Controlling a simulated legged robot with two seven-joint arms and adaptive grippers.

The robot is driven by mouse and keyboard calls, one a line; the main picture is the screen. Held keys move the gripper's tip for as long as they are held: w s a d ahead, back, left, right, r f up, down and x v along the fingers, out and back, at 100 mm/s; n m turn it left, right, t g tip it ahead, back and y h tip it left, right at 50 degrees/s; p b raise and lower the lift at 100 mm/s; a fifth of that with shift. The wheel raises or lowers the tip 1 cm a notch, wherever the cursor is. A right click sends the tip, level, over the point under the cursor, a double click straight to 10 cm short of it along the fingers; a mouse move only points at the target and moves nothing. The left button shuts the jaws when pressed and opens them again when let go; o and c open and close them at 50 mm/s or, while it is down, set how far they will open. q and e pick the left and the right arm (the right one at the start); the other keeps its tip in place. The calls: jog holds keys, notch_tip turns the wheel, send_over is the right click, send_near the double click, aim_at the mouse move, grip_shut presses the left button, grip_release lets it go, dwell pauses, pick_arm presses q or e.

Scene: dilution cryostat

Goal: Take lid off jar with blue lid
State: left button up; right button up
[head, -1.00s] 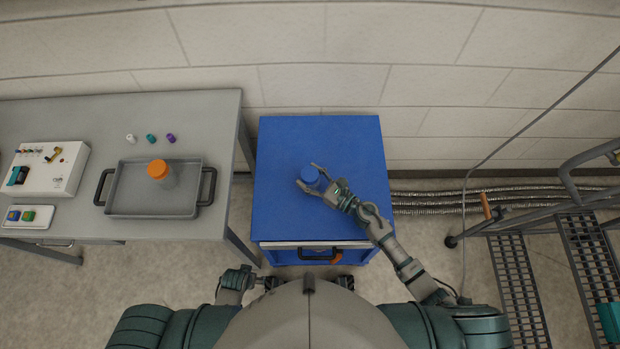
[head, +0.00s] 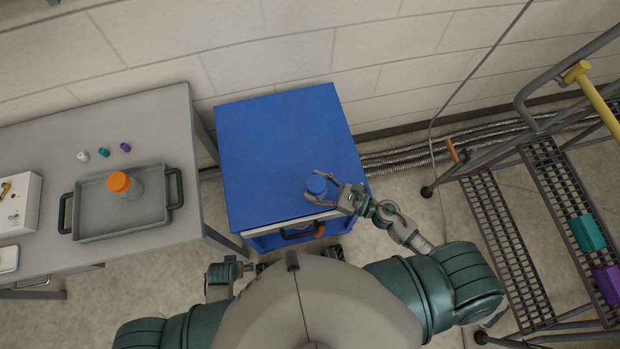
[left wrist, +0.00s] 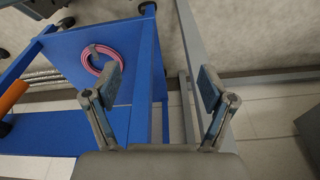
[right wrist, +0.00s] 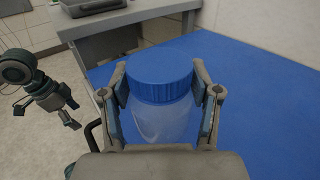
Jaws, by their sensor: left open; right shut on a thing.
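A clear jar (right wrist: 165,122) with a ribbed blue lid (right wrist: 160,75) stands upright between the fingers of my right gripper (right wrist: 161,95). The lid is on the jar. In the head view the blue lid (head: 316,185) shows over the front right part of the blue cabinet top, with my right gripper (head: 328,189) shut around it. I cannot tell whether the jar's base touches the cabinet. My left gripper (left wrist: 160,90) is open and empty, low in front of the cabinet; its fingers are hard to make out in the head view.
On the grey table at left, a tray (head: 95,225) holds an orange-lidded jar (head: 120,184). Several small vials stand behind it. A metal step frame (head: 490,215) stands at right.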

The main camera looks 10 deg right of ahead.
jog(key=o, duration=0.5)
grip_shut()
jog(key=shift+r, duration=0.1)
